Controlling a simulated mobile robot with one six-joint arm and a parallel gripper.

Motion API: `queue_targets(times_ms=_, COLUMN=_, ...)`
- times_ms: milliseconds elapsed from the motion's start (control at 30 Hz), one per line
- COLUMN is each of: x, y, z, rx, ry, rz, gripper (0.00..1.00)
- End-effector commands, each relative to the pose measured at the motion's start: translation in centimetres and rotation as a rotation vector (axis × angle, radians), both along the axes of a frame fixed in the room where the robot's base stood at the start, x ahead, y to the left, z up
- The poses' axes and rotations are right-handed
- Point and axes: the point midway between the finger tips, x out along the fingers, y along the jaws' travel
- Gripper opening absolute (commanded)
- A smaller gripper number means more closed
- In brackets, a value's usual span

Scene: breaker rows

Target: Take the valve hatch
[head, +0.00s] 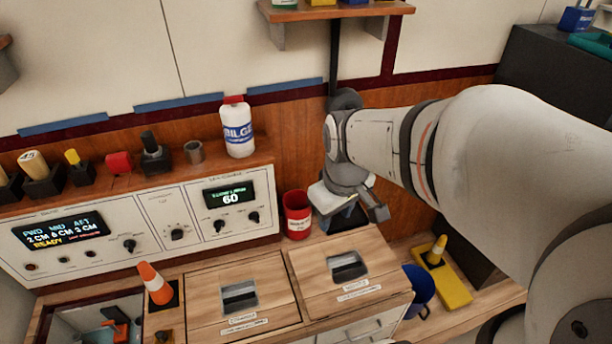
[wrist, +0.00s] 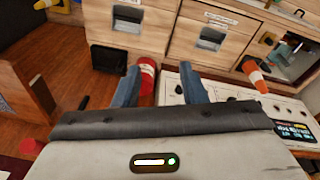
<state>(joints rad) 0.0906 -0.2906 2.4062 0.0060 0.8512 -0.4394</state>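Two wooden hatch lids lie side by side on the counter in the head view, a left lid (head: 215,291) and a right lid (head: 318,266). Each has a dark recessed handle slot and a small white label. I cannot read the labels well enough to tell which is the valve hatch. In the wrist view the right lid (wrist: 155,34) is at top centre and the left lid (wrist: 181,43) beside it. My gripper (head: 348,218) hangs behind the right lid, apart from it. In the wrist view its blue fingers (wrist: 160,80) are spread with nothing held.
A red cup (head: 297,214) stands close to my gripper. An orange cone (head: 155,284) stands left of the lids, near an open compartment (head: 95,318). A blue bucket (head: 418,290) and yellow block (head: 445,275) are right. A control panel (head: 150,232) and bilge bottle (head: 237,130) are behind.

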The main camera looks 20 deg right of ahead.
Motion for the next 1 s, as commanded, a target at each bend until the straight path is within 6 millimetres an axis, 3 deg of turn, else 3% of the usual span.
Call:
queue_targets(times_ms=33, x=1.5, y=-0.8, z=-4.7, rx=-0.016, ry=0.023, rz=0.081, gripper=0.38)
queue_targets(times_ms=267, x=7.4, y=-4.7, z=-16.6, rx=-0.076, ry=0.09, rz=0.522, gripper=0.38)
queue_targets(times_ms=400, x=10.4, y=-7.3, z=-24.6, rx=-0.092, ry=0.124, rz=0.788, gripper=0.38)
queue_targets(times_ms=600, x=13.1, y=-10.5, z=-33.6, rx=-0.1, ry=0.151, rz=1.092, gripper=0.38)
queue_targets(times_ms=700, x=13.7, y=-11.5, z=-36.1, rx=-0.101, ry=0.156, rz=1.186, gripper=0.38)
queue_targets(times_ms=1000, x=14.2, y=-12.2, z=-39.6, rx=-0.101, ry=0.159, rz=1.262, gripper=0.38)
